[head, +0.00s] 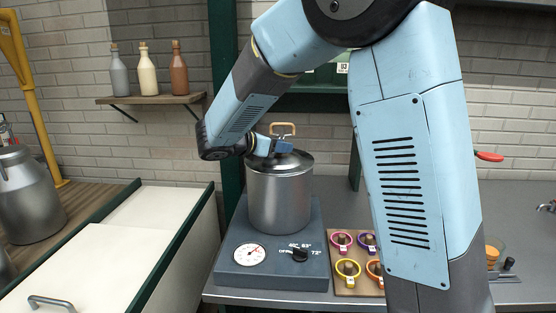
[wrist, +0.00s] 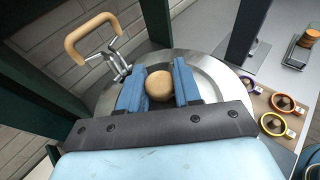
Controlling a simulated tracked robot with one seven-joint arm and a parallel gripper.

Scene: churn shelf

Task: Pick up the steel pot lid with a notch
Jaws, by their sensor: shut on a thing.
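The steel pot lid (head: 294,160) sits on top of a tall steel pot (head: 280,202), and I see no clear gap between them. In the wrist view the lid (wrist: 211,70) is a shiny round disc with a round wooden knob (wrist: 159,88). My gripper (wrist: 159,85) has its two blue fingers on either side of this knob and is shut on it. In the head view my gripper (head: 273,148) reaches over the lid from the left. A wooden handle (wrist: 91,38) on bent wire stands at the lid's edge. The notch cannot be made out.
The pot stands on a grey heater base (head: 268,273) with a dial and a knob. A board (head: 343,283) with several coloured rings lies to its right. A dark green post (head: 228,100) rises close behind left. A bottle shelf (head: 150,99) hangs on the wall.

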